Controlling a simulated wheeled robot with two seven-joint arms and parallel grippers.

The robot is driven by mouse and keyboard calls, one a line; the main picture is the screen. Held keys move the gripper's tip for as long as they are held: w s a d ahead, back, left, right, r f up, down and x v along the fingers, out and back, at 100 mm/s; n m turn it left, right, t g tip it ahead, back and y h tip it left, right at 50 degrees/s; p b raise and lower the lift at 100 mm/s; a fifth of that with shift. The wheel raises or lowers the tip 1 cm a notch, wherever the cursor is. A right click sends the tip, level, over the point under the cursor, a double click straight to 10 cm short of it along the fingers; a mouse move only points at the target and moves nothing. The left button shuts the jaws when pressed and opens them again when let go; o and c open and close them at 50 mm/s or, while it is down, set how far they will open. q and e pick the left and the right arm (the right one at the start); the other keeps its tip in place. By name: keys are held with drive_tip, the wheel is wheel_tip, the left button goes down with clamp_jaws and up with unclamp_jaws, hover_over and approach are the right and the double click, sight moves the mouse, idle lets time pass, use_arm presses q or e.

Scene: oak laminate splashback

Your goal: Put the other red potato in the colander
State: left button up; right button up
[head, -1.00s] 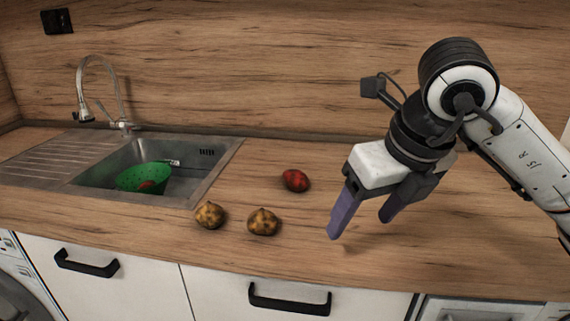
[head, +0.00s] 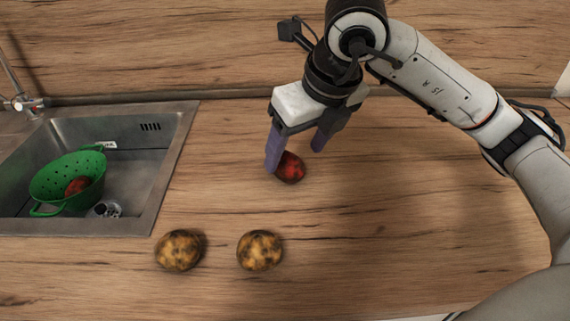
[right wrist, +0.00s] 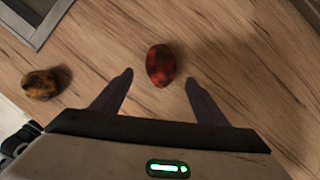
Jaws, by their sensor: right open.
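A red potato (head: 291,168) with dark patches lies on the wooden worktop to the right of the sink. It also shows in the right wrist view (right wrist: 161,65), just beyond and between the two fingertips. My right gripper (head: 295,157) is open, with its purple fingers pointing down; in the head view the left finger covers part of the potato's edge. The green colander (head: 48,182) stands in the sink, and another red potato (head: 77,186) lies inside it. My left gripper is not in view.
Two yellow-brown potatoes, one on the left (head: 180,250) and one on the right (head: 260,250), lie nearer the front of the worktop. The steel sink (head: 160,190) has a raised rim, and a tap (head: 22,103) stands behind it. The worktop (head: 420,220) at the right is clear.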

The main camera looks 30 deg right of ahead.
sight(291, 160)
drive_tip(key=x, duration=0.5)
drive_tip(key=shift+w+d, duration=0.1)
drive_tip(key=shift+r, duration=0.1)
drive_tip(key=c, duration=1.3)
